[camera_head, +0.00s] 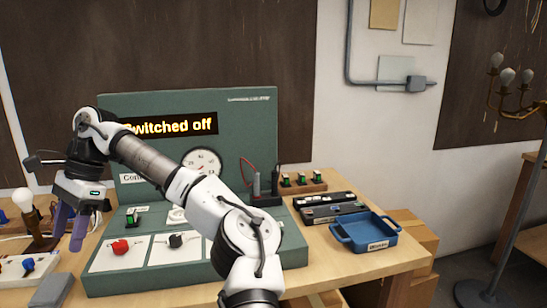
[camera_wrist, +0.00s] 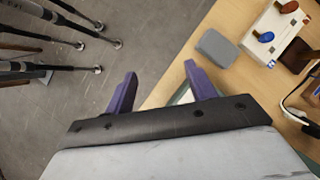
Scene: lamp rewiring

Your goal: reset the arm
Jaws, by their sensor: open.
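My arm reaches across the front of the green test panel (camera_head: 255,140) to the left in the head view. My gripper (camera_head: 68,238) is at the left of the bench, pointing down, with its purple fingers hanging near the panel's left front corner. In the wrist view my gripper (camera_wrist: 160,72) has its two fingers spread apart with nothing between them. The bench edge and the floor show beyond the fingertips. The panel's display reads "Switched off". My arm hides part of the panel.
A grey block (camera_head: 53,290) and a white board with knobs (camera_head: 28,266) lie at the bench's left. A bulb on a wooden stand (camera_head: 28,215) is close to my gripper. A blue tray (camera_head: 372,246) and a black case (camera_head: 330,205) sit at the right. A lamp stands far right.

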